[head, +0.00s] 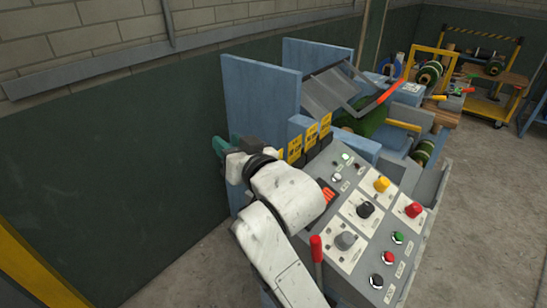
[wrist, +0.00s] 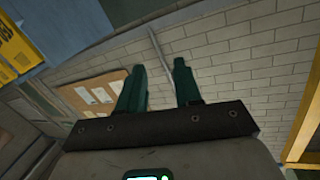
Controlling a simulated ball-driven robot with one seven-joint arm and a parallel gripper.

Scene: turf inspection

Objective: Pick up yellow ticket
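Yellow tickets with dark print stand in a row on black holders along the back edge of the control panel in the head view: a near one (head: 294,150), a middle one (head: 311,136) and a far one (head: 325,125). My gripper (head: 217,146) is left of this row, beside the blue side panel, pointing away from the tickets. In the wrist view my gripper (wrist: 160,68) has its two teal fingers apart with nothing between them. A yellow printed surface (wrist: 16,52) shows at that view's upper left; I cannot tell which ticket it is. My forearm covers part of the panel.
The sloped grey control panel (head: 355,255) carries several knobs, buttons and a red-handled lever (head: 317,250). A blue upright panel (head: 262,98) stands close by my gripper. A green and brick wall (head: 110,160) is at left. Open concrete floor (head: 480,220) lies at right.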

